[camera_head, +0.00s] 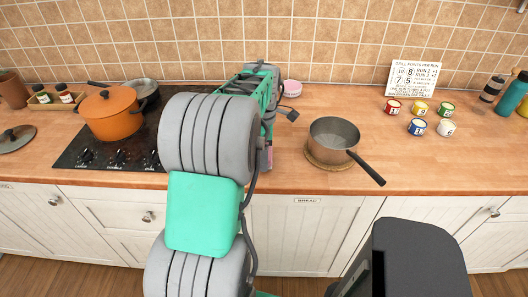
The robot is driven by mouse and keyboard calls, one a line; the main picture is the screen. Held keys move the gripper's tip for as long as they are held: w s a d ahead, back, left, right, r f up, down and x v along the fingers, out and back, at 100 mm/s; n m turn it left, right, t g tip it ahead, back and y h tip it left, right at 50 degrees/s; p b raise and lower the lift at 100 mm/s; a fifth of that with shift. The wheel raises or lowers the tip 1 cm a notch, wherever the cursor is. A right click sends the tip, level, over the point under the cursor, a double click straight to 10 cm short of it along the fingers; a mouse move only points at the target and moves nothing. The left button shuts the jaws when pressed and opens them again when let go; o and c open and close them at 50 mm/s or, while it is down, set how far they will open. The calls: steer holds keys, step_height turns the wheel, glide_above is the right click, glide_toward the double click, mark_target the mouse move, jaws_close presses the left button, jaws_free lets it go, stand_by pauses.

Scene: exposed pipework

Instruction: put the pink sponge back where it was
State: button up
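My arm rises through the middle of the view and reaches over the counter. Its wrist end, with my gripper (262,90), is in front of the back wall, and the arm links hide the fingers. A small pink strip (268,157) shows just right of the arm near the counter's front edge; it may be part of the pink sponge, but most of it is hidden. A round pink-and-white item (291,88) sits on the counter by the wall, right of the wrist. I cannot tell whether my gripper holds anything.
An orange pot (111,115) stands on the black hob (75,150) at left. A grey saucepan (333,137) sits on a round mat, its handle toward the front. Several small colored cans (417,127), a sign (412,78) and bottles (512,95) stand at right.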

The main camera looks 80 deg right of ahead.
steer(key=shift+f, duration=0.1)
steer(key=o, duration=1.3)
steer(key=shift+c, duration=0.2)
step_height(320, 180, up, 12)
steer(key=w+a, duration=0.6)
steer(key=w, duration=0.3)
steer(key=w+a, duration=0.6)
steer(key=w, duration=0.3)
steer(key=w+a+f+t, duration=0.1)
steer(key=w+a, duration=0.2)
steer(key=a, duration=0.4)
steer(key=w+a+f+m+h, duration=0.1)
steer(key=w+a+f, duration=0.15)
steer(key=a, duration=0.55)
steer(key=w+a+f+t, duration=0.1)
steer(key=w+a, duration=0.3)
steer(key=a, duration=0.3)
steer(key=s+a+f, duration=0.1)
steer(key=a+f, duration=0.1)
steer(key=a, duration=0.5)
steer(key=s+a+f+m+t+y, duration=0.1)
steer(key=s+a+f, duration=0.1)
steer(key=a, duration=0.4)
steer(key=shift+a, duration=0.4)
